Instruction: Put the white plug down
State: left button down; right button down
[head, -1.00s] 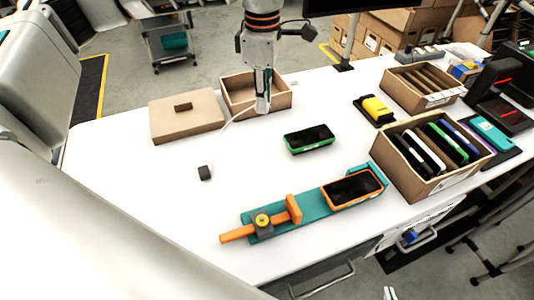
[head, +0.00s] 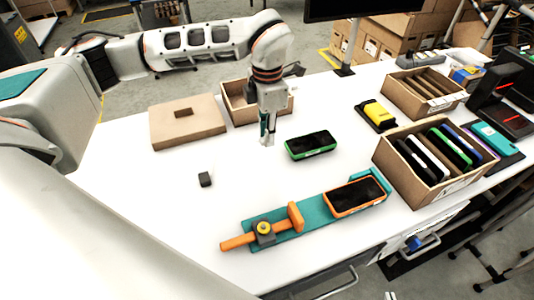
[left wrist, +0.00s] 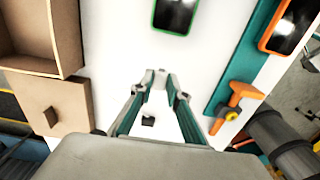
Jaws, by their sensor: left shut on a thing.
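My left gripper (head: 267,140) is over the white table, between the open carton and the green-edged phone. In the left wrist view its two fingers (left wrist: 158,82) converge close together at their tips. It is shut on the white plug, which is hard to make out against the white table top. I cannot tell whether the plug touches the table. A small dark block (head: 205,179) lies on the table to the lower left of the gripper; it also shows in the left wrist view (left wrist: 148,121). My right gripper is not in view.
An open carton (head: 238,117) and a flat carton lid (head: 170,132) stand behind. The green-edged phone (head: 311,146) lies to the right. A teal fixture (head: 315,215) with an orange-framed phone (head: 355,195) lies in front. A carton of several upright devices (head: 408,185) stands right. Table around the dark block is clear.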

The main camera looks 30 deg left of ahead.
aim_at(267, 162)
pick_arm(q)
notch_tip(267, 162, down, 8)
jog(key=shift+f, duration=0.1)
dwell(0.4)
jog(key=shift+f, duration=0.1)
jog(key=c, duration=1.9)
grip_release()
notch_tip(267, 162, up, 12)
jog(key=shift+r, duration=0.15)
